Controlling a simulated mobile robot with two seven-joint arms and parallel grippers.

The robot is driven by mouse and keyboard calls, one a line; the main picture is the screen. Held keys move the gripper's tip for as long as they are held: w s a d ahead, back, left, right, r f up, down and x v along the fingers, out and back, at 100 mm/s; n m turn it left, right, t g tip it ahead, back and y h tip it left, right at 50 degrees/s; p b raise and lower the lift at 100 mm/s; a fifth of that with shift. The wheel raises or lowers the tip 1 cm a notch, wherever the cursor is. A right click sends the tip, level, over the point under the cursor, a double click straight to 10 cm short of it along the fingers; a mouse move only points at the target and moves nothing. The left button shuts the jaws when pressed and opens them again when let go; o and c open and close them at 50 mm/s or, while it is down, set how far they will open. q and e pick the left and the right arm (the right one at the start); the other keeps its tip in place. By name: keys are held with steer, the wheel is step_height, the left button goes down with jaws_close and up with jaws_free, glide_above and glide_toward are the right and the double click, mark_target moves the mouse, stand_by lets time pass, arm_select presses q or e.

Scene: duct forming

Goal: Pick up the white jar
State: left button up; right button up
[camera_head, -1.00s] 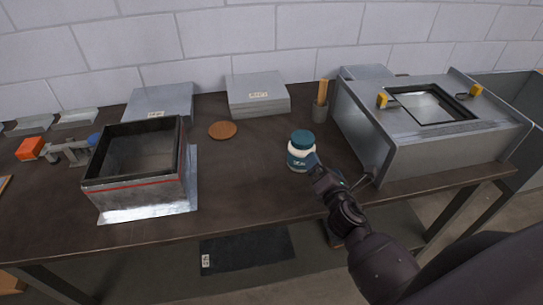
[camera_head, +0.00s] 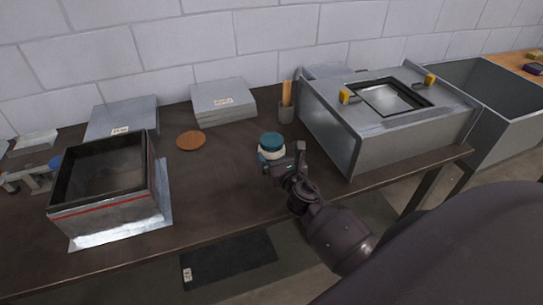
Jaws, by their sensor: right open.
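The white jar (camera_head: 266,155) with a teal lid (camera_head: 271,141) stands upright on the dark table. My right gripper (camera_head: 283,163) is at the jar's front right side, with its fingers close against the jar body. It is open, and part of the jar's lower body is hidden behind it. I cannot tell whether the fingers touch the jar. My left gripper is out of view.
A metal duct box (camera_head: 110,190) stands at the left and a large duct piece with yellow handles (camera_head: 395,135) at the right.

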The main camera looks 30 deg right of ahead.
mark_target(273, 143)
steer(key=shift+d+x, duration=0.15)
steer(key=shift+x, duration=1.2)
steer(key=shift+d+x, duration=0.15)
steer(key=shift+x, duration=1.2)
steer(key=shift+s+r, duration=0.1)
steer(key=shift+r, duration=0.05)
steer(key=shift+c, duration=0.3)
steer(key=c, duration=1.7)
steer(key=shift+r, duration=0.1)
